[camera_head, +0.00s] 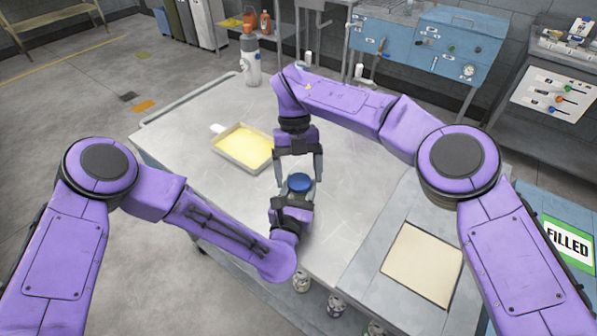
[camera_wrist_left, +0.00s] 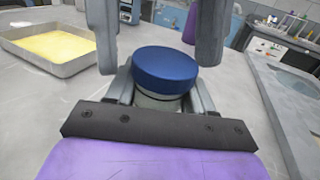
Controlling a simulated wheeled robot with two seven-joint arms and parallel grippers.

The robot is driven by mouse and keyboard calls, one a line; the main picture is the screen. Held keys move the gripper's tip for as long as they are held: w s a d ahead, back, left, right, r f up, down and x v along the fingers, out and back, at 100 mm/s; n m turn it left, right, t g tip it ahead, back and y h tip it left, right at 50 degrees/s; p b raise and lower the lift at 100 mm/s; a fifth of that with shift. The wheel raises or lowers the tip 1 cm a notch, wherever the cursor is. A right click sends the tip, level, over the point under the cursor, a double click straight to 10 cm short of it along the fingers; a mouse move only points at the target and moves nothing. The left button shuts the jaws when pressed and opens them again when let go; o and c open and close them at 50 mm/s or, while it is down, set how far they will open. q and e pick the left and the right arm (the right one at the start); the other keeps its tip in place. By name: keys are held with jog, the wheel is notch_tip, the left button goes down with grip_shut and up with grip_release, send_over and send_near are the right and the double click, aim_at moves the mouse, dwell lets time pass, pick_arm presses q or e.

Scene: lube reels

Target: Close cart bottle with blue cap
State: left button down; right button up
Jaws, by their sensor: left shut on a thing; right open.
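The cart bottle stands upright on the grey cart top (camera_head: 190,195); its blue cap (camera_head: 299,182) sits on its top. The cap also shows large in the left wrist view (camera_wrist_left: 165,70), with a strip of the pale bottle neck (camera_wrist_left: 160,101) below it. My left gripper (camera_head: 296,195) is shut around the bottle just below the cap. My right gripper (camera_head: 299,172) points down from above, open, with its fingers on either side of the cap. Whether those fingers touch the cap is unclear. Most of the bottle body is hidden by my left gripper.
A shallow tray of yellow liquid (camera_head: 243,147) lies left of the bottle. A beige square panel (camera_head: 422,264) lies on the right surface, near a FILLED sign (camera_head: 567,242).

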jog(key=shift+r, duration=2.3)
jog(key=shift+c, duration=0.6)
jog(key=shift+w+r, duration=0.1)
jog(key=shift+r, duration=0.1)
notch_tip(320, 180, up, 6)
jog(key=d+n+t, duration=0.2)
jog(key=f+n, duration=0.1)
jog(key=n, duration=0.1)
jog(key=a+f+n+t, duration=0.1)
jog(key=n, duration=0.1)
jog(key=a+f+n+t, duration=0.1)
jog(key=n, duration=0.1)
jog(key=shift+s+f+n+y, duration=0.15)
jog(key=shift+s+n+y, duration=0.2)
jog(key=shift+n+y, duration=0.05)
jog(key=shift+s+d, duration=0.1)
jog(key=shift+s, duration=0.05)
jog(key=shift+f, duration=0.45)
notch_tip(320, 180, down, 7)
